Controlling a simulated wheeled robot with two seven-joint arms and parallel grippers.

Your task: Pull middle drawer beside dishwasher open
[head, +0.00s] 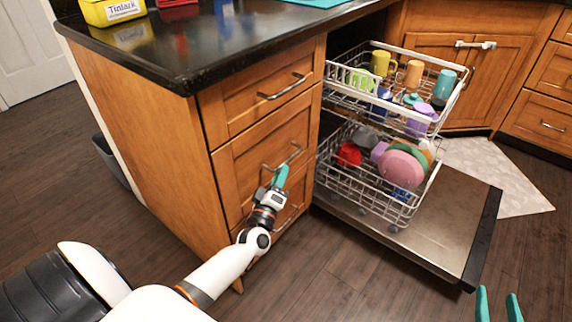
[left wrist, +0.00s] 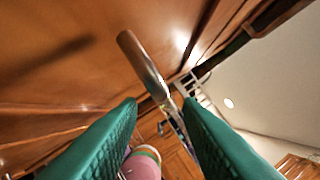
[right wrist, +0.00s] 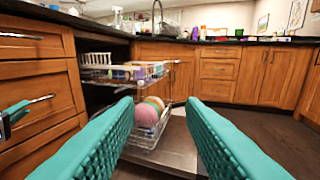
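The wooden middle drawer (head: 240,162) is in the cabinet beside the dishwasher, and its front looks flush with the cabinet. Its metal bar handle (head: 296,153) is partly covered by my left gripper (head: 280,176). In the left wrist view, the handle (left wrist: 143,65) shows ahead, in line with the gap between the spread teal fingers; I cannot tell whether they touch it. My right gripper (head: 499,305) is open and empty, low at the right, away from the drawers. Its spread fingers also show in the right wrist view (right wrist: 160,108).
The dishwasher door (head: 440,220) is down, with the upper rack (head: 345,97) and lower rack (head: 340,180) pulled out and loaded with dishes, right beside the drawers. A top drawer (head: 250,105) sits above. Dark counter (head: 200,60) overhangs. Floor (head: 330,285) in front is clear.

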